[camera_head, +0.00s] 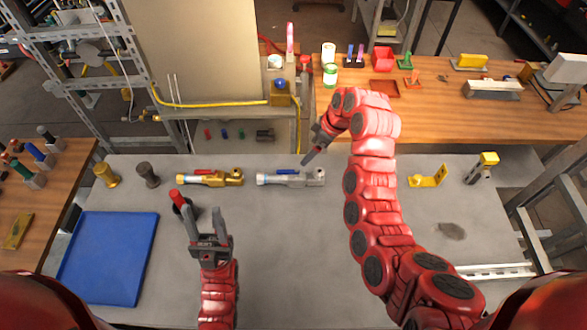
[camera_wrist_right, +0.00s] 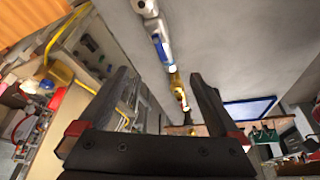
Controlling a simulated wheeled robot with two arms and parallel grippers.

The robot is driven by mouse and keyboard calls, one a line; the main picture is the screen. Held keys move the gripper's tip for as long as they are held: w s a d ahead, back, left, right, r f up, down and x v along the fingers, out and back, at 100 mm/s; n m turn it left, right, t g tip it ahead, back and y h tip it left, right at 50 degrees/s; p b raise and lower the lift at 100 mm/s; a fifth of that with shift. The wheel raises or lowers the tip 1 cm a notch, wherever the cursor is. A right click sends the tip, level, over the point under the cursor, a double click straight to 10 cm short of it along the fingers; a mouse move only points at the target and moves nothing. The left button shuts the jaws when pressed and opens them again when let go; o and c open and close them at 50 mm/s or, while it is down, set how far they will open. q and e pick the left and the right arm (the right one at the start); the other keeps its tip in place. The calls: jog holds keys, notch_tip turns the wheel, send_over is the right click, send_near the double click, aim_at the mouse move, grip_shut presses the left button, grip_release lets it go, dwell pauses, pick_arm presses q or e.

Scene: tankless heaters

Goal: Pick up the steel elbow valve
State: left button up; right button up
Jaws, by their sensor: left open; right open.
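The steel elbow valve (camera_head: 290,178) lies on the grey table, a silver body with a blue handle and an elbow at its right end. It also shows at the top of the right wrist view (camera_wrist_right: 161,45), beyond the gripper fingers. My right gripper (camera_head: 308,158) is open and empty, just above and behind the valve's right end, apart from it. The open fingers also show in the right wrist view (camera_wrist_right: 160,85).
A similar brass valve (camera_head: 212,178) with a red handle lies left of the steel one. A blue tray (camera_head: 108,258) sits at the left. A yellow bracket (camera_head: 428,178) is at the right. A shelf (camera_head: 236,112) stands behind the table. The front middle is clear.

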jog(key=b, duration=0.9)
send_near(294, 172)
jog(key=a, duration=0.1)
jog(key=x, duration=0.4)
jog(key=shift+s+a+f, duration=0.1)
jog(key=shift+s+f, duration=0.1)
jog(key=shift+f, duration=0.15)
jog(key=shift+w+f, duration=0.25)
jog(key=shift+f, duration=0.4)
jog(key=x, duration=0.4)
jog(key=shift+w, duration=0.15)
grip_shut()
